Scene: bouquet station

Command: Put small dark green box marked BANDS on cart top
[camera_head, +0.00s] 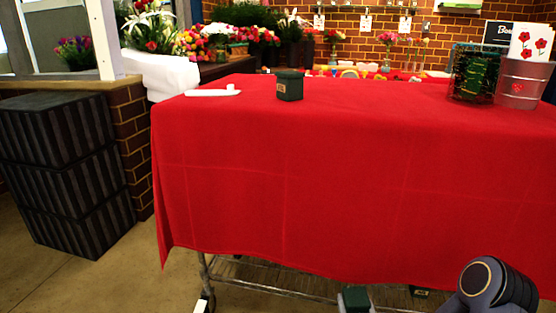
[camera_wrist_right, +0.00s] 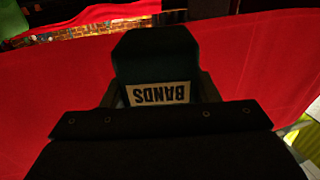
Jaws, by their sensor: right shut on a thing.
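The small dark green box marked BANDS (camera_wrist_right: 157,70) is between the fingers of my right gripper (camera_wrist_right: 160,95); its label reads upside down in the right wrist view. In the head view a dark green box top (camera_head: 355,297), which looks like the held box, shows at the bottom edge, low in front of the cart, beside my right arm. The cart top (camera_head: 400,120) is covered by a red cloth that hangs down the front. My left gripper is not in view.
Another dark green box (camera_head: 289,85) with a small label stands on the cloth near the far edge. A white flat item (camera_head: 212,92) lies left of it. A dark wire basket (camera_head: 473,75) and a metal bucket (camera_head: 522,84) stand at right. The middle is clear. Black crates (camera_head: 65,170) stand left.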

